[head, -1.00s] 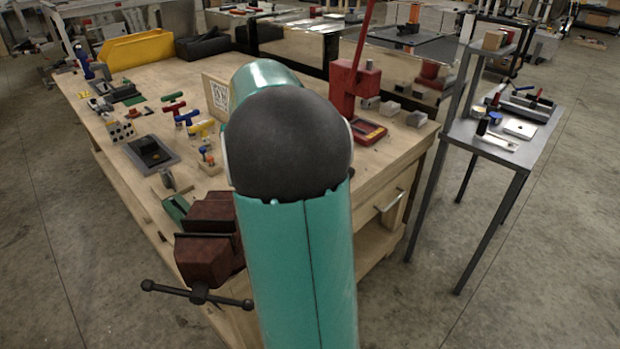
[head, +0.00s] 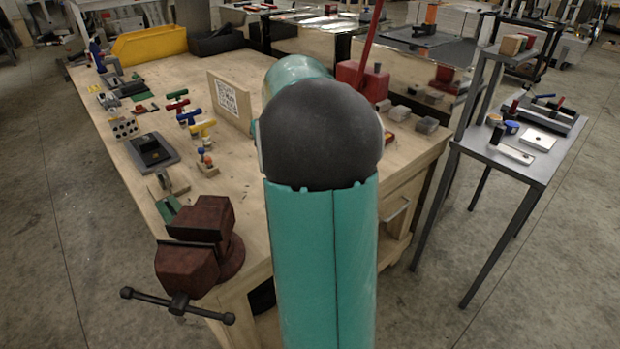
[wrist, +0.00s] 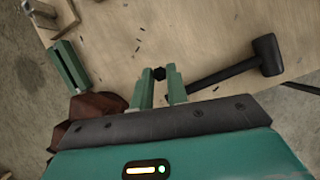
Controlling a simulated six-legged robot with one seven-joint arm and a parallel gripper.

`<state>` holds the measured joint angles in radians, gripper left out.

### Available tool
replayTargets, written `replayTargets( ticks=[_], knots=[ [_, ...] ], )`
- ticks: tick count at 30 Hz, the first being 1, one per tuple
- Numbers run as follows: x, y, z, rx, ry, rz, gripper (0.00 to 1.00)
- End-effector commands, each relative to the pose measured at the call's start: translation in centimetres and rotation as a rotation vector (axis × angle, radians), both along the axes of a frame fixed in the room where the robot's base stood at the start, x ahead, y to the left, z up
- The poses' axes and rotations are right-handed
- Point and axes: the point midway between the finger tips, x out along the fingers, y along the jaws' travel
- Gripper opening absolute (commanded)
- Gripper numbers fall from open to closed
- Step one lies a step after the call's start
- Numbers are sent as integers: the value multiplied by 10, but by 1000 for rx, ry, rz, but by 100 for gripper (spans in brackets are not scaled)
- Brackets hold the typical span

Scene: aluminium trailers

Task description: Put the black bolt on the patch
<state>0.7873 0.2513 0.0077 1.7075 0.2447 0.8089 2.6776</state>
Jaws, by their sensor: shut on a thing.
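In the wrist view, the small dark bolt (wrist: 159,73) sits between the tips of my gripper's two green fingers. My gripper (wrist: 160,76) is shut on it above the light wooden bench top (wrist: 215,35). In the head view, my own arm hides the gripper and the bolt. I cannot pick out the patch for certain. A small green flat piece (head: 136,97) and a yellow one (head: 95,89) lie at the far left of the bench (head: 240,150).
A black mallet (wrist: 235,70) lies right of my gripper, its handle close to the right finger. A dark red vise (head: 195,250) stands at the bench's near corner, left of my arm. An upright printed board (head: 231,100) and several coloured tools stand farther back.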

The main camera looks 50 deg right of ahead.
Motion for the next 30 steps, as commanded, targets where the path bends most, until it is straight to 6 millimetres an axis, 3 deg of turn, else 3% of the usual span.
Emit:
replayTargets(
  ticks=[8,15,23,30],
  knots=[
    [-37,-54,-29,3,1,-9,0],
    [-55,-83,-69,3,1,-4,0],
    [-63,-97,-87,2,0,-3,0],
    [-63,-98,-118,1,1,-2,0]
  ],
)
